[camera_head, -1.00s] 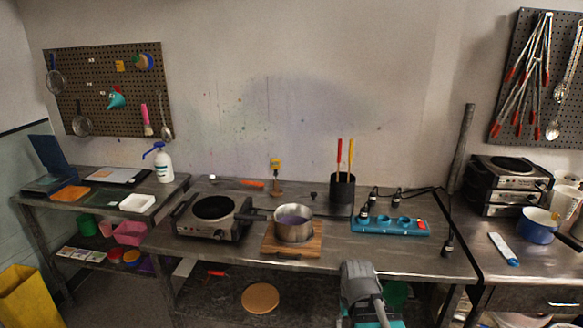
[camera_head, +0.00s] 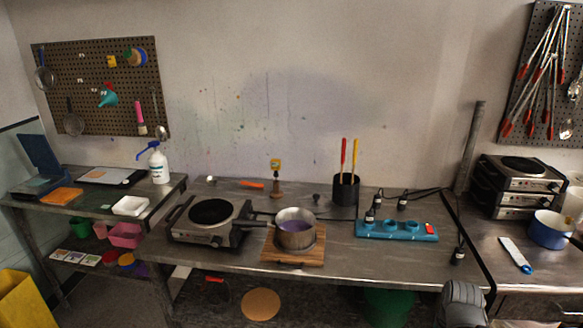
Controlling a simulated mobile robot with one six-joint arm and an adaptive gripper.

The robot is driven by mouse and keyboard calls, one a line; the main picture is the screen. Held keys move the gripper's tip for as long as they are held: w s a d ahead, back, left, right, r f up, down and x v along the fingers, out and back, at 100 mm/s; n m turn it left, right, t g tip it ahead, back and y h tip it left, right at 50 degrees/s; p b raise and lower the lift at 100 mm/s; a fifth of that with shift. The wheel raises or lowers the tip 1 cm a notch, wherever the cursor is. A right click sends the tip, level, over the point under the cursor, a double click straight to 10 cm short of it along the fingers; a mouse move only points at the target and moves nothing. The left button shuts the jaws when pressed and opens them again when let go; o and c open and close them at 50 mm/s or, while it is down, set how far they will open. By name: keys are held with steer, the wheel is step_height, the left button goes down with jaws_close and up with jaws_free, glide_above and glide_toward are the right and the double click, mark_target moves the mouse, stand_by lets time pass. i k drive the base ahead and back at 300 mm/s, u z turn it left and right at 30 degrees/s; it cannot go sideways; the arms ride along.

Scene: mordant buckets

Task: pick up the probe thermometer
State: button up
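A grey rounded part of my arm shows at the bottom right edge, well away from the device. My gripper's fingertips are not in view.
A steel pot (camera_head: 295,229) with purple liquid stands on a wooden board (camera_head: 296,258) in front of the device. A hot plate (camera_head: 211,229) is to its left. A black holder (camera_head: 345,190) with red and yellow handles and a teal rack (camera_head: 397,230) are to its right.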

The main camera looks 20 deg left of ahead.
mark_target(275, 163)
steer(key=z, duration=0.6)
steer(key=k, duration=0.85)
steer(key=u, duration=1.4)
steer(key=i, duration=0.6)
steer(key=u, duration=0.05)
